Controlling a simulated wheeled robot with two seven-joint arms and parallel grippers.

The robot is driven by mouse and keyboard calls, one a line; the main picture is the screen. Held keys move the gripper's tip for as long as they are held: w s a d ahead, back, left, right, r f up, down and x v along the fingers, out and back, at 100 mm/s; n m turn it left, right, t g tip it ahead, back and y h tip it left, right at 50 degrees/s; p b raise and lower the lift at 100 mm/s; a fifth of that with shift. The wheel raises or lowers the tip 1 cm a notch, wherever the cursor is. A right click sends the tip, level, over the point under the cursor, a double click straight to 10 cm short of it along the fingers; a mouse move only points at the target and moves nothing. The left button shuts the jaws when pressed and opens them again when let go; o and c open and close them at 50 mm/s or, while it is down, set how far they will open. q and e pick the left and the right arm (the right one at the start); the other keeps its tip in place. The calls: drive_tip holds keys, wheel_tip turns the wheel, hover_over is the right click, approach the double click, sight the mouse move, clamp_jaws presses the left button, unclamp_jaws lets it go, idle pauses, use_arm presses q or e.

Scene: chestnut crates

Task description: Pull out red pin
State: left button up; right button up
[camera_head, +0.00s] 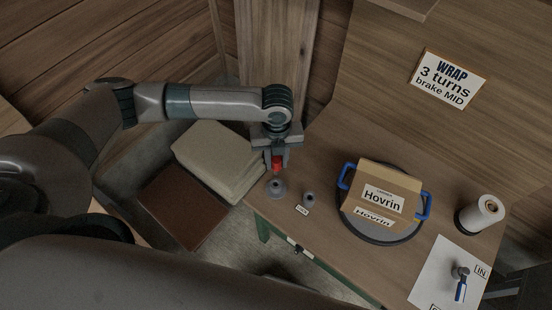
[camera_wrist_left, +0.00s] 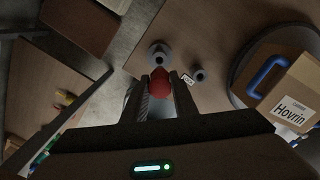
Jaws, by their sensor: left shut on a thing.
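The red pin (camera_head: 277,162) shows as a red knob at the tip of my left gripper (camera_head: 276,160) in the head view. In the left wrist view the red knob (camera_wrist_left: 159,84) sits between the two fingers of my left gripper (camera_wrist_left: 160,97), which is shut on it. A grey round socket (camera_head: 276,188) stands on the table corner just below the knob in the head view. A second, smaller grey socket (camera_head: 309,198) with a small label is to its right. Whether the pin's shaft is still in a socket is hidden. My right gripper is not in view.
A white roll (camera_head: 481,214) and a white sheet with a lever (camera_head: 460,277) are at the right. Pale stacked blocks (camera_head: 219,160) lie left of the table.

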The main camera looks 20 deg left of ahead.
sight(276, 170)
use_arm(q)
drive_tip(key=shift+a, duration=0.1)
drive_tip(key=shift+f+p, duration=0.15)
drive_tip(key=shift+p, duration=0.15)
drive_tip(key=shift+f, duration=0.3)
drive_tip(key=shift+f+b, duration=0.5)
drive_tip(key=shift+f, duration=0.2)
wheel_tip(276, 170, down, 2)
drive_tip(key=shift+b, duration=0.45)
drive_tip(key=shift+f+b, duration=0.3)
drive_tip(key=shift+f, duration=0.4)
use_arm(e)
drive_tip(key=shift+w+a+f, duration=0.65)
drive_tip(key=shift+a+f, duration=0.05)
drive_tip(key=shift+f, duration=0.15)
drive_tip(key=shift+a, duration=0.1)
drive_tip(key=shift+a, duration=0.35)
